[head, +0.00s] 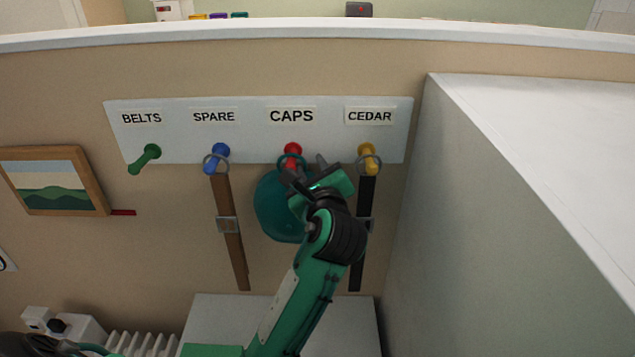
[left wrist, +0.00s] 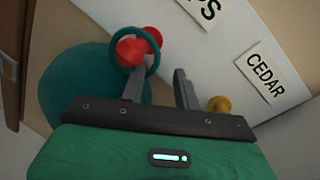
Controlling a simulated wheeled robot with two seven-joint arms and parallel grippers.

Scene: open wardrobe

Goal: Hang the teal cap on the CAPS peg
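The teal cap (head: 277,205) hangs below the red CAPS peg (head: 292,150) on the white rail, with its loop around the peg. In the left wrist view the loop (left wrist: 154,58) circles the red peg (left wrist: 138,46), and the cap body (left wrist: 75,85) shows at left, partly behind my gripper. My left gripper (head: 311,171) is at the cap's upper right, just below the CAPS label. Its fingers (left wrist: 160,80) are spread with nothing between them. One finger is very close to the loop; I cannot tell if they touch. My right gripper is not in view.
A brown belt (head: 228,235) hangs from the blue SPARE peg (head: 219,152). A black belt (head: 364,200) hangs from the yellow CEDAR peg (head: 368,152), close beside my gripper. The green BELTS peg (head: 146,157) is bare. A grey panel (head: 480,220) stands at right.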

